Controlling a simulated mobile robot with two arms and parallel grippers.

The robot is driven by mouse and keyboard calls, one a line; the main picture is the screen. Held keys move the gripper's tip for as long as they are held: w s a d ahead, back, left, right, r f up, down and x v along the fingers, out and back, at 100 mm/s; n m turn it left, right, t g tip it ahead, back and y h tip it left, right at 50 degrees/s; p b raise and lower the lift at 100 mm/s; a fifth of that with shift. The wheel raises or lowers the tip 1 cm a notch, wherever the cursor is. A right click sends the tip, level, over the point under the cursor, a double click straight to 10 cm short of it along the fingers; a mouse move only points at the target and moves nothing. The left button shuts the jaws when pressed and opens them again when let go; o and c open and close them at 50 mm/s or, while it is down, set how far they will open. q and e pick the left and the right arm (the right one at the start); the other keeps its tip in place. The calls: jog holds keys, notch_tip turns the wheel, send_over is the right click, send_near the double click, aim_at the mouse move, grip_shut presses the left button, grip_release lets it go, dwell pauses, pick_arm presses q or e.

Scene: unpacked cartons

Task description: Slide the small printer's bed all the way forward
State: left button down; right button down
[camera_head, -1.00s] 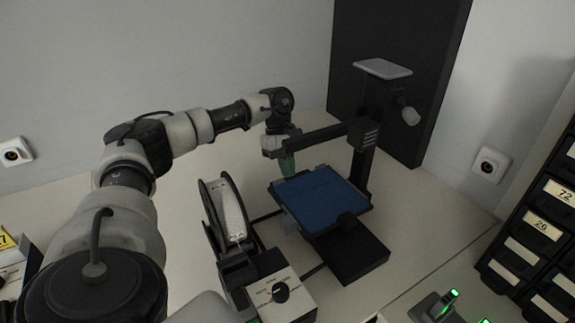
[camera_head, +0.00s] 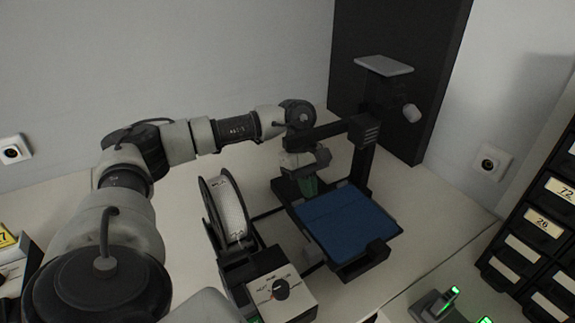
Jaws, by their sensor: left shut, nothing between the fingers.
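The small printer (camera_head: 366,150) stands on the table, with a dark upright column, a horizontal arm and a grey plate on top. Its blue bed (camera_head: 345,222) lies at the front of the dark base, reaching near its front end. My left gripper (camera_head: 309,187) is shut and empty, with green fingertips low at the bed's rear edge, below the horizontal arm. Whether the fingertips touch the bed is hard to tell. My right gripper is not in view.
A white spool (camera_head: 228,208) in a dark holder and a control box with a black knob (camera_head: 280,289) stand left of the printer. A dark panel (camera_head: 392,75) rises behind it. Labelled drawers (camera_head: 540,225) stand at the right.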

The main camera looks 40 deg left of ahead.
pick_arm(q)
jog(key=shift+s+d+f, duration=0.1)
jog(key=shift+d+f, duration=0.05)
jog(key=shift+f, duration=0.05)
dwell(0.3)
